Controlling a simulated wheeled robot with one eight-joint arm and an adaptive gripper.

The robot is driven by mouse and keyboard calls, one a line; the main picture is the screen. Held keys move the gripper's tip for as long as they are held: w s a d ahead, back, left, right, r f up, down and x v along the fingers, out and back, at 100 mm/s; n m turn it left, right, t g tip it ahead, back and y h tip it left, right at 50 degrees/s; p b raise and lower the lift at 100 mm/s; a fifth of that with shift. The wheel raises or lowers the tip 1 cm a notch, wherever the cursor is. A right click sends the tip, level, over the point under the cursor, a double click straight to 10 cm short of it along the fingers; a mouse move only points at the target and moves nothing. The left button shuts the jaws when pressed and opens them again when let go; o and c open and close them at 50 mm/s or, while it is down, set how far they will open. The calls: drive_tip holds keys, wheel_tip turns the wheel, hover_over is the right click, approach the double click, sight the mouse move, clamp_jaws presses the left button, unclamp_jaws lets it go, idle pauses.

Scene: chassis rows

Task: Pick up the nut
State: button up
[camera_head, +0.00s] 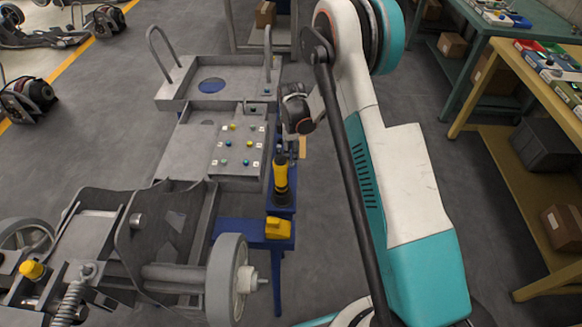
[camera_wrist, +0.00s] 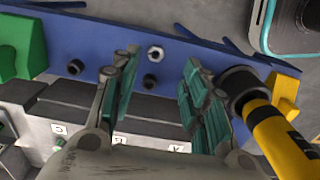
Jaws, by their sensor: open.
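The nut appears near the level of the fingertips, with nothing between the pads. I cannot tell how far above the rail the fingertips are. In the head view, my wrist (camera_head: 297,108) is beside the blue stand, right of the grey chassis; the nut cannot be made out there.
A yellow-and-black tool (camera_wrist: 280,135) with a dark socket stands close to my right finger; it also shows in the head view (camera_head: 281,185). Dark round fittings (camera_wrist: 152,82) sit on the rail. A green block (camera_wrist: 18,45) is at left. A chassis plate with coloured pieces (camera_head: 238,148) lies left of my wrist.

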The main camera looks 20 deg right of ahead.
drive_tip(key=shift+w+a+f+b, duration=0.15)
drive_tip(key=shift+f+b, duration=0.55)
drive_tip(key=shift+f, duration=0.9)
drive_tip(key=shift+w+a+f+b, duration=0.15)
drive_tip(key=shift+f+b, duration=0.55)
drive_tip(key=shift+f, duration=0.85)
drive_tip(key=shift+d+r, duration=0.1)
drive_tip(key=c, duration=1)
